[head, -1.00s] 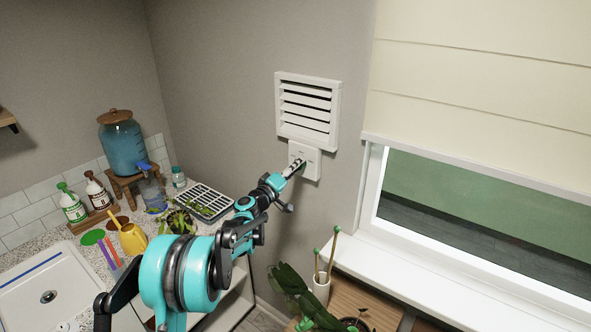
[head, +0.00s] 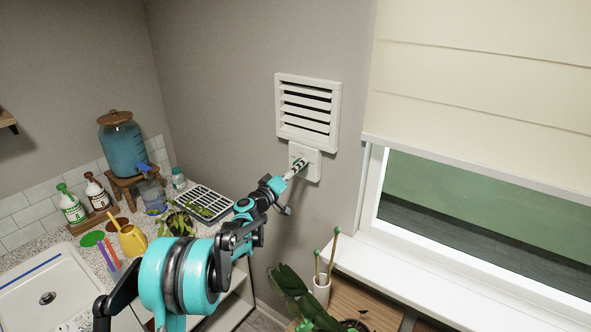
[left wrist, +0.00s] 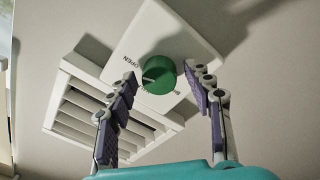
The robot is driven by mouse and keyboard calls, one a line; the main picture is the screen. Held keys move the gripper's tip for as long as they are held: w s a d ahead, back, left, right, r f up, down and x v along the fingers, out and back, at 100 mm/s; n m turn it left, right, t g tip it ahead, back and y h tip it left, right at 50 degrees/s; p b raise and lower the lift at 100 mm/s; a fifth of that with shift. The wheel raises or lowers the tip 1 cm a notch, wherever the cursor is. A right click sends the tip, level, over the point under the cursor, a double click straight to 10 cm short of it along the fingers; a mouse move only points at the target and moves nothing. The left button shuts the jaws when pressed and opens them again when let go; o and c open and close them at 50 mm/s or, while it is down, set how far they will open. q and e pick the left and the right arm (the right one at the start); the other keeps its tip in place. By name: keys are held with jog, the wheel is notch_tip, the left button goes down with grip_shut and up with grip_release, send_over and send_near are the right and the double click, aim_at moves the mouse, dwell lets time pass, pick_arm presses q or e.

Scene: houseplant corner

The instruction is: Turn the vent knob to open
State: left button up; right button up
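The vent knob (left wrist: 158,75) is round and green, on a white plate (left wrist: 205,58) below the vent. In the head view the plate (head: 312,172) shows, with the knob mostly behind my fingers. My left gripper (head: 298,167) is at the plate. In the left wrist view its fingers (left wrist: 161,73) are spread on both sides of the knob, with a gap to each side. My right gripper is in neither view.
The white louvred vent (head: 308,110) is on the wall above the plate. A window with a blind (head: 480,80) is to the right. Below are a plant (head: 295,290) and a pot with green-tipped sticks (head: 321,290). A cluttered counter with a sink (head: 45,295) is at left.

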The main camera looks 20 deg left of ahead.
pick_arm(q)
jog(key=v, duration=1.2)
dwell(0.3)
jog(key=s+d+f+m+g+b, duration=0.1)
jog(key=s+d+f+m+g, duration=0.2)
jog(key=s+d, duration=0.5)
jog(key=s+d+f+m+g+b, duration=0.2)
jog(key=s+d+g, duration=0.35)
jog(key=s, duration=0.45)
jog(key=s+a+f+g+y, duration=0.1)
jog(key=s+f+y, duration=0.2)
jog(key=s, duration=0.6)
jog(key=s+a+f+m+g+y+b, duration=0.1)
jog(key=s+a+f+y, duration=0.1)
jog(key=s+f, duration=0.5)
jog(key=s, duration=0.2)
jog(key=shift+s+a+f+y, duration=0.25)
jog(key=shift+a+f+y, duration=0.05)
jog(key=shift+y, duration=0.1)
